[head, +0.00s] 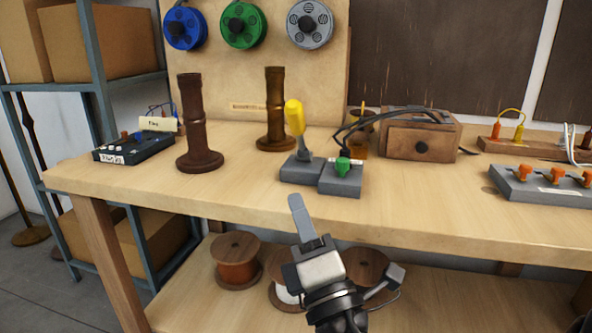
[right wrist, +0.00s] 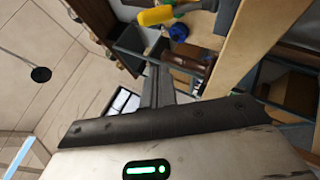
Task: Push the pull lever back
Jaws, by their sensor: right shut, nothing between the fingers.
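The pull lever (head: 295,118) has a yellow handle on a grey stem and stands nearly upright, tilted slightly, on a grey base box (head: 300,171) on the workbench. Its yellow handle also shows at the top of the right wrist view (right wrist: 156,15). My right gripper (head: 298,205) is shut and empty, in front of the bench's front edge, below and apart from the lever. In the right wrist view its fingers (right wrist: 158,82) point up toward the yellow handle. My left gripper is not in view.
A grey box with a green knob (head: 343,166) adjoins the lever's base at the right. Two dark brown posts (head: 198,125) stand behind and left. A wooden box (head: 420,137) with cables is behind right. A grey panel with orange switches (head: 545,187) lies at far right. The front left bench top is clear.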

